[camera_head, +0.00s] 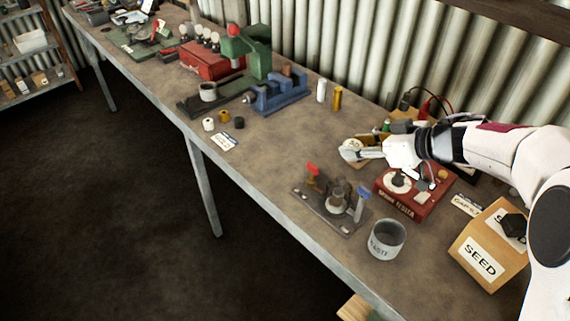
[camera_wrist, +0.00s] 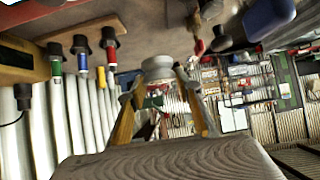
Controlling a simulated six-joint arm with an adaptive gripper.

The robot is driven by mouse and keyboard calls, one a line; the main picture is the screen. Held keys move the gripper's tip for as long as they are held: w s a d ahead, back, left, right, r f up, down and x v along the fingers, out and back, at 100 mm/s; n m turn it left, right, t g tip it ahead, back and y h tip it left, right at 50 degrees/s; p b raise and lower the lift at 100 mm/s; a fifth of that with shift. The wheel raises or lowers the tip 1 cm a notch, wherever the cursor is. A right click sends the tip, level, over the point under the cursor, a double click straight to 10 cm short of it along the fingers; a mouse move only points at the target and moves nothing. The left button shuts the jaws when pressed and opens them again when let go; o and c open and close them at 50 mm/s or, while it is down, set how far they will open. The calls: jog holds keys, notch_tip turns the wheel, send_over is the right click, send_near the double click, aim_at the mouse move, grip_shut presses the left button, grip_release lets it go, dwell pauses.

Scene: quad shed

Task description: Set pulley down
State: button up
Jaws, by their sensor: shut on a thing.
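My gripper (camera_head: 366,153) is over the back part of the bench, left of the red spark tester box. In the wrist view, my gripper (camera_wrist: 157,84) has its two fingertips closed on a pale, round pulley (camera_wrist: 158,66). The pulley (camera_head: 350,150) also shows in the head view as a pale round piece at the end of the fingers. A tan wooden item (camera_head: 362,162) is partly hidden behind the gripper and pulley. I cannot tell whether the pulley touches it or the bench.
The red tester (camera_head: 408,204) is right of the gripper. A dark fixture with red and blue handles (camera_head: 330,205), a grey waste cup (camera_head: 386,239) and a seed box (camera_head: 484,262) stand nearer the front. A blue vise (camera_head: 279,93) is farther left. Bare bench (camera_head: 285,148) lies between.

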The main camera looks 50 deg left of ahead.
jog(key=s+a+r+m+t, duration=0.2)
jog(key=s+a, duration=1.4)
jog(key=a, duration=0.3)
jog(key=shift+w+d+f+m+t+h, duration=0.15)
jog(key=shift+w+d+f+m+t, duration=0.25)
jog(key=shift+w, duration=0.45)
jog(key=shift+w+d+f+m+t+h, duration=0.15)
jog(key=shift+w+d+m+t, duration=0.4)
jog(key=shift+w, duration=0.3)
jog(key=shift+w+d+f+m+t+h, duration=0.1)
jog(key=shift+w+d+f+m+t, duration=0.35)
jog(key=shift+w, duration=0.4)
jog(key=shift+a+f, duration=0.1)
jog(key=shift+f, duration=0.05)
jog(key=shift+f, duration=2.6)
jog(key=shift+f, duration=0.15)
jog(key=shift+f, duration=1.95)
jog(key=shift+f, duration=0.1)
